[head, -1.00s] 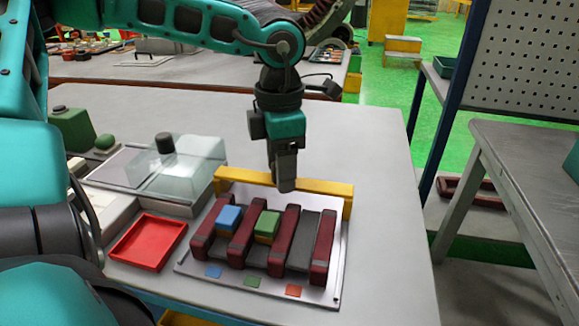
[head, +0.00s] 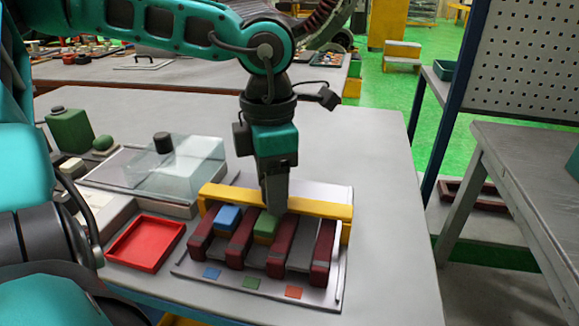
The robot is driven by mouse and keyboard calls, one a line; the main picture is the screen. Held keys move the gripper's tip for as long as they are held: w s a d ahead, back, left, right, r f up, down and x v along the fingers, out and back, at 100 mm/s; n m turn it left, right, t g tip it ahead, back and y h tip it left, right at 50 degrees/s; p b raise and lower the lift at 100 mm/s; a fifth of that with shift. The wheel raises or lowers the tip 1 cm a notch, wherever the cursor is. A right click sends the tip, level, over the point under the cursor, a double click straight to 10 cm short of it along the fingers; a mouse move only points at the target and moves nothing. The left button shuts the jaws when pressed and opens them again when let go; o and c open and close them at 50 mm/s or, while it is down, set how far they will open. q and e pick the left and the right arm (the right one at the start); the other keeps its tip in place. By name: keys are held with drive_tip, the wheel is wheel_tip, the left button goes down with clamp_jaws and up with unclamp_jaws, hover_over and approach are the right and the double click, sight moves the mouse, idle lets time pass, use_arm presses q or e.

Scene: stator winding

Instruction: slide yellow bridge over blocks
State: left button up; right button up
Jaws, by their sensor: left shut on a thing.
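The yellow bridge (head: 328,208) is a long bar with downturned ends, lying crosswise over the rear part of the fixture. My left gripper (head: 273,211) points down and is shut on the bridge near its middle, hiding that part. The blue block (head: 228,216) and the green block (head: 264,227) sit in slots between dark red bars (head: 240,240), just in front of the bridge. The rear edges of the blocks meet the bridge in this view, so I cannot tell how far it covers them. The right slot (head: 284,260) shows no block. My right gripper is out of view.
The fixture's grey plate (head: 228,284) carries blue, green and red squares along its front. A red tray (head: 146,242) stands to the left. A clear-lidded box (head: 190,165) is behind it. The table (head: 385,200) is bare to the right.

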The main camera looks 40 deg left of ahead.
use_arm(q)
drive_tip(key=shift+s+d+b, duration=0.25)
drive_tip(key=shift+s+d, duration=0.2)
drive_tip(key=shift+s, duration=0.3)
drive_tip(key=shift+s+d+b, duration=0.2)
drive_tip(key=shift+s+d, duration=0.2)
drive_tip(key=shift+s, duration=0.35)
drive_tip(key=o, duration=0.4)
drive_tip(key=shift+r, duration=0.1)
wheel_tip(320, 180, up, 6)
drive_tip(key=p, duration=0.4)
